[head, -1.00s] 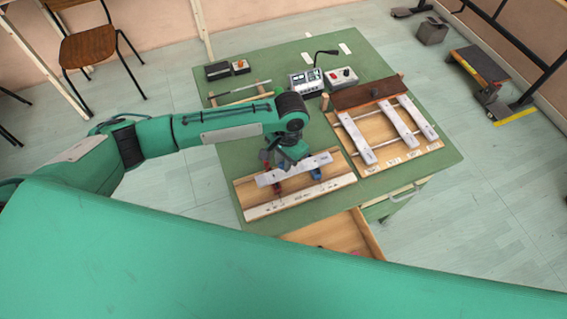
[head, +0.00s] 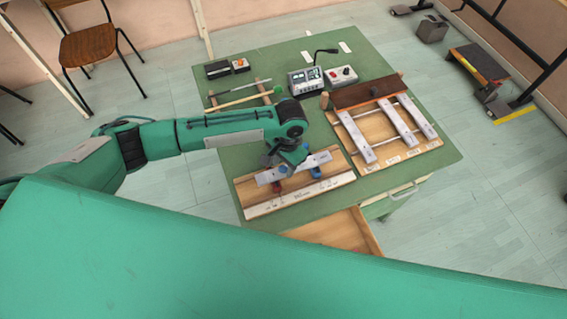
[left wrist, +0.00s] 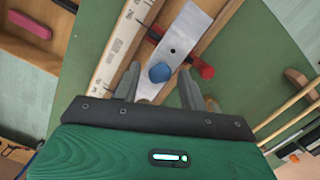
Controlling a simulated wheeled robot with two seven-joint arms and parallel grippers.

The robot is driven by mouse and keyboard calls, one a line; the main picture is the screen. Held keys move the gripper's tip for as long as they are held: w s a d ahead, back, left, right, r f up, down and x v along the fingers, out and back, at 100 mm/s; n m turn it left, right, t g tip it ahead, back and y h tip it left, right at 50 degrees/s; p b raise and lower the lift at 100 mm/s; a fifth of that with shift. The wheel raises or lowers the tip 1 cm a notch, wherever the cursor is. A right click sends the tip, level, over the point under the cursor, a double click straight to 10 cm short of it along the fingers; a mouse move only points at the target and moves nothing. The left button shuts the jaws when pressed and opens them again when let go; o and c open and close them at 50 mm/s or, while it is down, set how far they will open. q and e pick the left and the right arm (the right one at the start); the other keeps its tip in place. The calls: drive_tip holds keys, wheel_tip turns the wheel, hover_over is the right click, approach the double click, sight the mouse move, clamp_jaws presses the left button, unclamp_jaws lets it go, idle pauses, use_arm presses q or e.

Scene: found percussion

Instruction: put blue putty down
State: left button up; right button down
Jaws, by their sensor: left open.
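The blue putty (left wrist: 160,72) is a small rounded lump on the pale metal bar (left wrist: 178,45), near a dark hole, in the left wrist view. A bit of blue also shows below my gripper in the head view. The bar (head: 318,159) lies over red and blue supports on a wooden board (head: 300,197). My left gripper (left wrist: 159,84) is open, its fingertips on either side of the putty with gaps between. In the head view, my left gripper (head: 284,163) is over the bar's left part and partly hides it. My right gripper is not in view.
A wooden frame with several metal bars (head: 398,126) stands to the right. An open drawer (head: 335,231) lies in front. A pink block (left wrist: 29,23) shows in the wrist view.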

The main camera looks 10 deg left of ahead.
use_arm(q)
wheel_tip(320, 180, up, 12)
drive_tip(key=w+b, duration=0.1)
drive_tip(key=b, duration=0.1)
drive_tip(key=shift+w+d+b, duration=0.15)
drive_tip(key=shift+d+b, duration=0.15)
drive_tip(key=shift+d, duration=0.05)
idle(0.3)
